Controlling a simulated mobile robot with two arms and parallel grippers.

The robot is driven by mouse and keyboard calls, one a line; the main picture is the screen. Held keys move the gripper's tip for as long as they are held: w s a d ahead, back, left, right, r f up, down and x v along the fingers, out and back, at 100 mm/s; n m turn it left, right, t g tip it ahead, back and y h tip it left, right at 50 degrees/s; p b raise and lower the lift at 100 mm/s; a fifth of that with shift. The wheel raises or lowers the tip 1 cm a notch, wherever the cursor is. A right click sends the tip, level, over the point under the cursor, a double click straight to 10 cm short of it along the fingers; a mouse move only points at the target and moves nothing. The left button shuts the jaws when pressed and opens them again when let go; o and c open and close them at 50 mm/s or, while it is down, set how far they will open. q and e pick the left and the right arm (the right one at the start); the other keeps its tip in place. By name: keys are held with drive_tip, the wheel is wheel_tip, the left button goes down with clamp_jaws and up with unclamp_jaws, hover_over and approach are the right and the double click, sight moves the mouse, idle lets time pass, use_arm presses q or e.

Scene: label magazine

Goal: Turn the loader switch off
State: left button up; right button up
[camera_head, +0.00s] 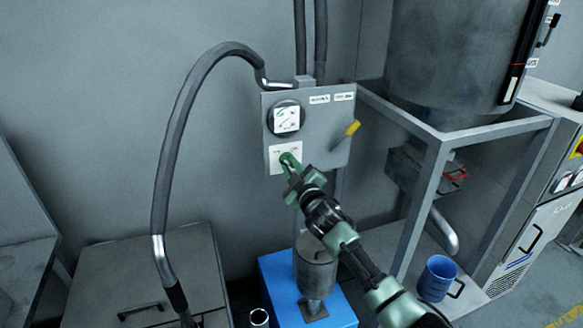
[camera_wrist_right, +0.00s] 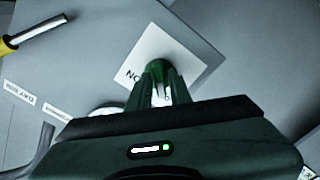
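The loader switch, a small green handle (camera_head: 287,159), sits on a white label plate (camera_head: 276,166) at the lower left of a grey control box (camera_head: 337,152). My right gripper (camera_head: 292,168) is right at the switch and partly covers it. In the right wrist view the two fingers (camera_wrist_right: 164,88) stand close together over the white plate (camera_wrist_right: 186,48), with green at their tips. "ON" shows upside down beside them. The fingers hide most of the handle, so I cannot tell whether they are pressed on it. My left gripper is not in view.
A round dial switch (camera_head: 286,119) sits above the plate, and a yellow-tipped lever (camera_head: 352,128) sticks out at right. A thick hose (camera_head: 172,150) arches at left. A metal canister (camera_head: 315,268) on a blue box (camera_head: 275,270) stands below my arm. A blue mug (camera_head: 437,278) stands at right.

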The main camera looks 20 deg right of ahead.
drive_tip(key=shift+o, duration=0.6)
drive_tip(key=s+b, duration=0.1)
drive_tip(key=s, duration=0.6)
drive_tip(key=shift+s+d, duration=0.15)
drive_tip(key=shift+s, duration=0.25)
